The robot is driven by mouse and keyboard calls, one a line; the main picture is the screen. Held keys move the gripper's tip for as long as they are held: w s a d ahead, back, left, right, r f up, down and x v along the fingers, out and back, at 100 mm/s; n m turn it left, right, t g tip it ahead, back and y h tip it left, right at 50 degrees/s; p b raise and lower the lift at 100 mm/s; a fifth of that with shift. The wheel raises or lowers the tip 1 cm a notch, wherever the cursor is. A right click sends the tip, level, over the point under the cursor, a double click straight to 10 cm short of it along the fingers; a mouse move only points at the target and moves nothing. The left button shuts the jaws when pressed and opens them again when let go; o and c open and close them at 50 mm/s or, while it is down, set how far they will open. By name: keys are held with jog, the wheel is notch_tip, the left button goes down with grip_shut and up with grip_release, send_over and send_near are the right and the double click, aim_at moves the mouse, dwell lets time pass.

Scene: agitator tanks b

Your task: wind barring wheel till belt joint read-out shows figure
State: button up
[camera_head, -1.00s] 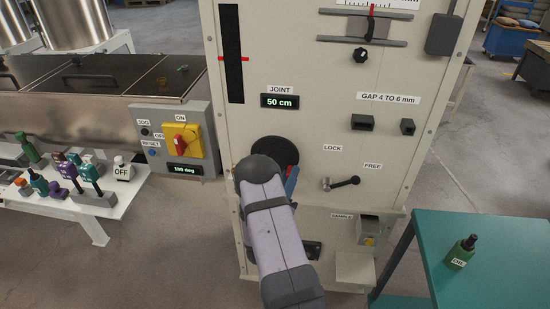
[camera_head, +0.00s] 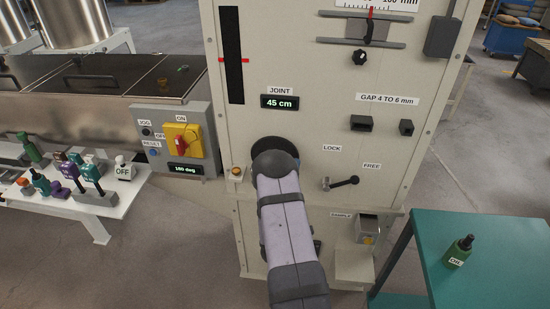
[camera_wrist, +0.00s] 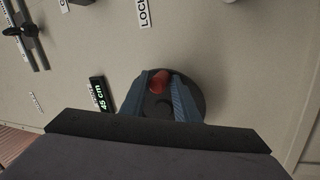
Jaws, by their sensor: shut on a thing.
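The barring wheel is a dark round disc (camera_wrist: 192,110) on the pale cabinet face; my arm covers most of it in the head view, where its upper rim (camera_head: 274,142) shows. A red knob (camera_wrist: 160,82) on the wheel sits between the blue fingers of my gripper (camera_wrist: 162,84), which is shut on it. The head view hides the fingers behind my arm. The JOINT read-out (camera_head: 280,102) above the wheel shows 45 cm, and it also shows in the wrist view (camera_wrist: 101,95).
A lock lever (camera_head: 342,183) sits right of the wheel, pointing toward FREE. A switch box (camera_head: 183,140) stands left, its display reading about 180 deg. A teal table (camera_head: 430,235) with a green bottle (camera_head: 459,252) is at right. A white bench (camera_head: 110,210) holds bottles at left.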

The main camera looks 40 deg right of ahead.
jog(key=shift+w+r, duration=0.3)
jog(key=shift+r, duration=0.15)
jog(key=n, duration=0.1)
jog(key=r+n+t+p, duration=0.1)
jog(key=n, duration=0.1)
jog(key=shift+s+r+t+y, duration=0.1)
jog(key=shift+r+t+y, duration=0.2)
jog(key=shift+y, duration=0.1)
jog(key=shift+r+n+t+y+p, duration=0.2)
jog(key=shift+r+n+p, duration=0.1)
jog(key=shift+n, duration=0.55)
jog(key=shift+r+n+t+y+p, duration=0.15)
jog(key=shift+n+t+y+p, duration=0.1)
jog(key=shift+n, duration=0.6)
jog(key=shift+a+r+n+t+y+p, duration=0.15)
jog(key=shift+r+n+y+p, duration=0.15)
jog(key=shift+n, duration=0.3)
jog(key=shift+d+r+n+t+y+p, duration=0.1)
jog(key=shift+r+n+y+p, duration=0.1)
jog(key=shift+r+n, duration=0.3)
jog(key=n, duration=0.1)
jog(key=n+y, duration=0.1)
jog(key=n+p, duration=0.1)
jog(key=shift+w+a+r+n+t, duration=0.3)
jog(key=shift+r+t, duration=0.1)
jog(key=shift+w+a+n, duration=0.1)
jog(key=shift+n, duration=0.2)
